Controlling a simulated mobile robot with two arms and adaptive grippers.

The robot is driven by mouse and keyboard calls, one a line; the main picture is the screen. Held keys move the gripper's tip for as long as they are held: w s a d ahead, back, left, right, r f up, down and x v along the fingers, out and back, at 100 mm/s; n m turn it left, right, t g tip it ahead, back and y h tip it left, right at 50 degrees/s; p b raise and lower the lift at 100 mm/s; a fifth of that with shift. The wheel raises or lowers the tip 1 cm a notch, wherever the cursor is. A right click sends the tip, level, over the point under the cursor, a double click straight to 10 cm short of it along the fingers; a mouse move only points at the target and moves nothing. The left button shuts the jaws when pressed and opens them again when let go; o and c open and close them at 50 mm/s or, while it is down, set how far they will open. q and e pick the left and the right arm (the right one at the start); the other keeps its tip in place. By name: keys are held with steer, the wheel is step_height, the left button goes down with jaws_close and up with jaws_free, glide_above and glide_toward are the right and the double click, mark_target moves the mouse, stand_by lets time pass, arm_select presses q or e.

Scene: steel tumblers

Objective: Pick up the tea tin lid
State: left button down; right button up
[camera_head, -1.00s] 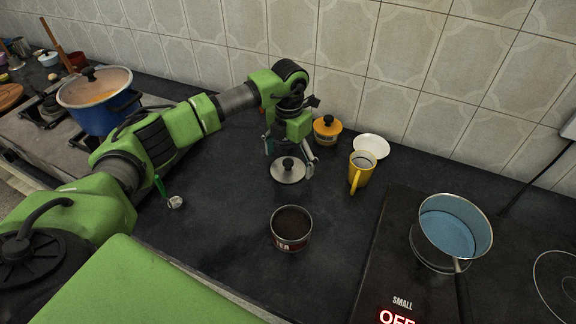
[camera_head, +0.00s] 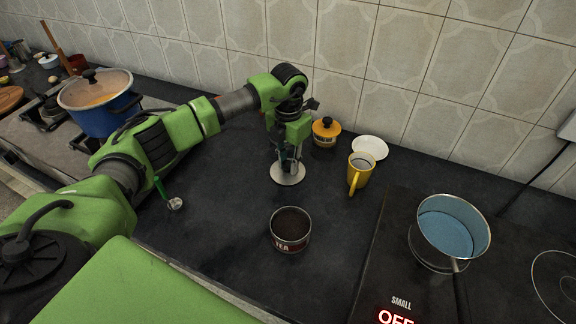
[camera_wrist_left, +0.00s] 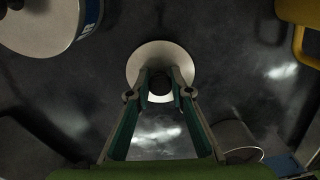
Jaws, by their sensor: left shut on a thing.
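The tea tin lid (camera_head: 288,178) is a round, pale metal disc with a dark knob. It appears to lie on the dark counter; in the left wrist view the lid (camera_wrist_left: 138,66) is just beyond my fingertips. My left gripper (camera_head: 287,160) points down over it, its fingers shut on the knob; the left wrist view shows the fingers (camera_wrist_left: 160,88) on either side of the dark knob. The open tea tin (camera_head: 291,230), dark inside with a "TEA" label, stands nearer the front. My right gripper is not in view.
A yellow mug (camera_head: 361,172), a white dish (camera_head: 370,147) and a yellow jar with an orange top (camera_head: 326,131) stand right of the gripper. A blue pan (camera_head: 453,228) sits at right on the hob. A small strainer-like item (camera_head: 174,204) lies left.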

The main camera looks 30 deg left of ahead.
arm_select(q)
steer(key=shift+s+f, duration=0.25)
